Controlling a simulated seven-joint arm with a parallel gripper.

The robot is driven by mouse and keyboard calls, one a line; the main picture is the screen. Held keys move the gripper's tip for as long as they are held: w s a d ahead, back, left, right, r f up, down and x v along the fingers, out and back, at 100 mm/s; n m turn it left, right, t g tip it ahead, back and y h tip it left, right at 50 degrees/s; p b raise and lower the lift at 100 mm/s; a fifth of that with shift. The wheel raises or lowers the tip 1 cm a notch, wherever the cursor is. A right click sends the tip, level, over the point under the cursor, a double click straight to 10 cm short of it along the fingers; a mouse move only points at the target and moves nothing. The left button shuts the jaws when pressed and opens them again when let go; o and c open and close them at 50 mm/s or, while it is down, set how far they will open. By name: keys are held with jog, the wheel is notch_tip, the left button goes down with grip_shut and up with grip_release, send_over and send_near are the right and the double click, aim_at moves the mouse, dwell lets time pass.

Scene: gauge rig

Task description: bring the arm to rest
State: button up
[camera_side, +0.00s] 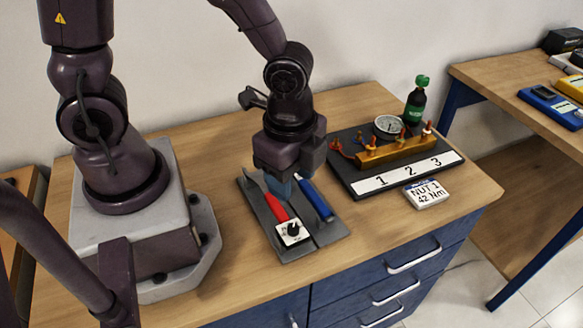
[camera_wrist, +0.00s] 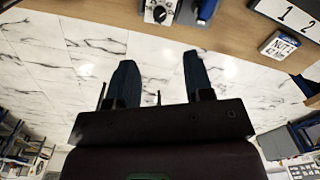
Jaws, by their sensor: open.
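My gripper (camera_side: 291,180) hangs above the back part of a grey tool tray (camera_side: 325,234) in the side view and hides part of it. In the wrist view the two dark fingers of my gripper (camera_wrist: 160,72) stand apart with nothing between them. A red-handled tool (camera_side: 276,206) and a blue-handled tool (camera_side: 315,199) lie in the tray. Whether the fingertips touch either tool cannot be told from the side view, but the wrist view shows only floor behind them.
Right of the tray stands a dark board (camera_side: 345,178) with a brass manifold (camera_side: 397,153), a gauge (camera_side: 388,126) and numbers 1 to 3. A green-labelled bottle (camera_side: 415,106) stands behind. A "NUT 1 42 Nm" block (camera_side: 427,194) lies in front. A white dial plate (camera_side: 292,233) sits at the tray's front.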

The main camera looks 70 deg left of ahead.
jog(key=shift+r, duration=0.5)
jog(key=s+a+r+n+t, duration=0.2)
jog(key=a+r+n, duration=0.3)
jog(key=r, duration=0.3)
jog(key=s+a+r+n+t, duration=0.1)
jog(key=a+r+n+t, duration=0.2)
jog(key=a+r+n, duration=0.2)
notch_tip(320, 180, up, 4)
jog(key=n, duration=0.2)
jog(key=shift+s+n, duration=0.3)
jog(key=shift+s, duration=0.1)
